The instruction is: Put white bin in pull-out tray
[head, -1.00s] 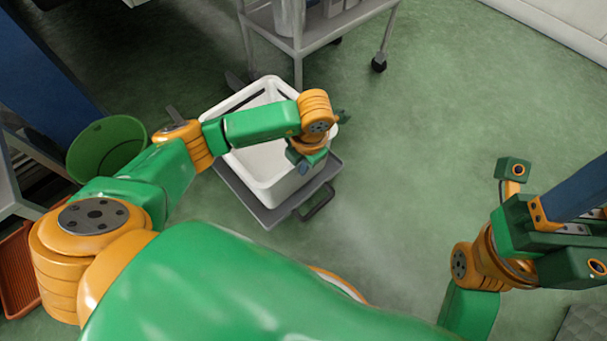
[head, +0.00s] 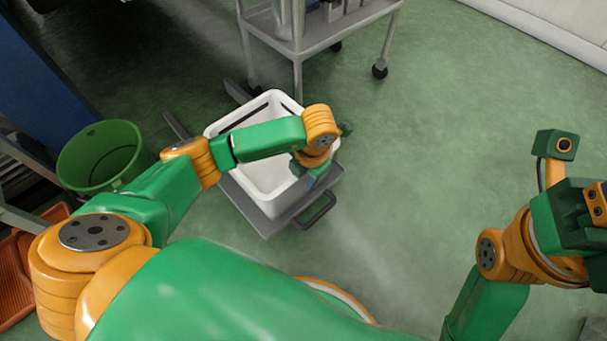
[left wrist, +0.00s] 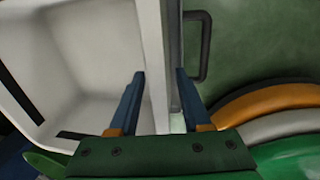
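The white bin (head: 270,183) is an open, empty-looking tub with slots near its rim. It stands upright in the grey pull-out tray (head: 268,228), which has a dark handle (head: 318,212) at its front right. My left gripper (head: 313,180) is at the bin's right wall, with part of it hidden by the wrist. In the left wrist view the gripper (left wrist: 160,88) is open. One finger is inside the bin (left wrist: 85,60) and the other outside, with a gap beside the wall. My right gripper's fingers are out of frame.
A green tub (head: 103,157) stands left of the tray. A metal trolley on castors (head: 310,35) is behind the bin. Orange crates (head: 18,270) lie at the lower left. The green floor to the right is clear.

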